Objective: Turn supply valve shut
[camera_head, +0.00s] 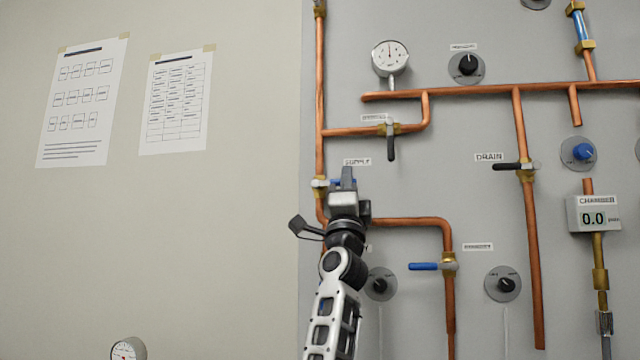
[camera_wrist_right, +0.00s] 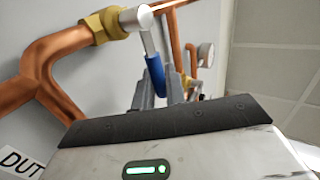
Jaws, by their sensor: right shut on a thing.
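The supply valve (camera_head: 320,183) sits on the vertical copper pipe at the left edge of the grey panel, beside the SUPPLY label (camera_head: 357,162). Its blue lever points to the right, across the pipe, and is mostly hidden behind my right gripper (camera_head: 347,180) in the head view. In the right wrist view, the blue lever (camera_wrist_right: 155,75) runs from the brass valve body (camera_wrist_right: 105,25) down between the fingers of my right gripper (camera_wrist_right: 158,92), which is shut on it. My left gripper is not in view.
Other valves stand nearby: a black-handled one (camera_head: 391,140) above right, a blue-handled one (camera_head: 425,266) below right, and the DRAIN valve (camera_head: 508,166). A gauge (camera_head: 390,58) and knobs are on the panel.

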